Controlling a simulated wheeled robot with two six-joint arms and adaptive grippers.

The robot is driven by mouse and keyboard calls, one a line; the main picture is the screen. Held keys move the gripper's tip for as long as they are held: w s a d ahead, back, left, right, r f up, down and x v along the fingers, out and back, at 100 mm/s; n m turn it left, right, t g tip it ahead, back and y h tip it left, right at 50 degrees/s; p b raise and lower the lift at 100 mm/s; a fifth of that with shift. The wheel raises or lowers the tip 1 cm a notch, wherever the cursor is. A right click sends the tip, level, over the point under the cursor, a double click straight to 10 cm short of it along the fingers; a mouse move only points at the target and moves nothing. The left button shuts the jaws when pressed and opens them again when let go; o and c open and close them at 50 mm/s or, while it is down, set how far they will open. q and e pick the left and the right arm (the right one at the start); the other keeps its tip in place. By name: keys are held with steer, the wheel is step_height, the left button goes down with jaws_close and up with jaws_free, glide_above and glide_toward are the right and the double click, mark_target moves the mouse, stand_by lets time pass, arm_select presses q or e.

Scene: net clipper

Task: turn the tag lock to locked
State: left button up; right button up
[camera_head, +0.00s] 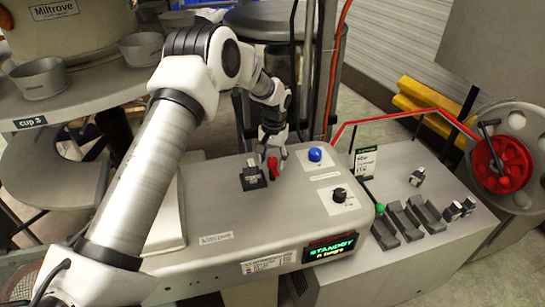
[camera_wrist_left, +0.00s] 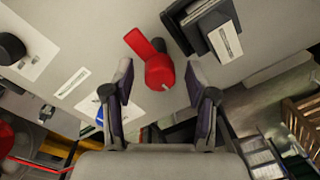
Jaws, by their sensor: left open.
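A red lever knob, which looks like the tag lock (camera_head: 273,166), stands on top of the grey machine (camera_head: 215,213). In the left wrist view the red lock (camera_wrist_left: 159,72) has a round body, and its handle points to the upper left. My left gripper (camera_head: 272,150) is just above it, pointing down. In the wrist view the open fingers of my left gripper (camera_wrist_left: 159,80) lie on either side of the round body, with gaps showing. I cannot tell whether they reach down to its height. My right gripper is not in view.
A black block (camera_head: 252,180) with a pale label stands close beside the lock. A blue button (camera_head: 315,155) and a black dial (camera_head: 340,195) are to the right. The display (camera_head: 331,247) reads STANDBY.

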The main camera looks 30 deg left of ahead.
arm_select(q)
jaws_close()
steer(key=shift+s+m, duration=0.1)
steer(key=shift+m, duration=0.3)
steer(key=m, duration=0.7)
steer(key=shift+m, duration=0.4)
steer(key=m, duration=0.4)
steer(key=shift+m, duration=0.3)
steer(key=m, duration=0.4)
steer(key=shift+f+m+b, duration=0.1)
steer(key=shift+m+b, duration=0.25)
steer(key=shift+m, duration=0.05)
steer(key=shift+s, duration=0.1)
